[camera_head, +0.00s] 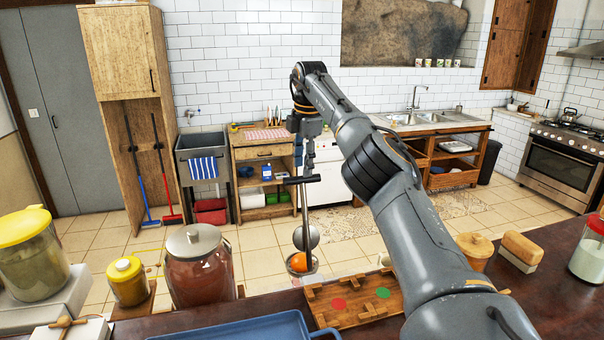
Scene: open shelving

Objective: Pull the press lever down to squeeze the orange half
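The citrus press (305,225) stands beyond the counter's far edge in the head view, with a dark upright bar and a round metal dome (306,238). An orange half (299,262) sits in the cup below the dome, and a gap shows between them. The black press lever handle (302,180) is a crossbar at the top. My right gripper (309,168) points down at the handle, its fingertips at or just above it. The fingers are small and seen edge-on, so I cannot tell whether they grip it. My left gripper is out of view.
A wooden tray (353,318) with red and green discs lies below the press. A wooden-topped block (522,248) and a jar (589,255) are at right.

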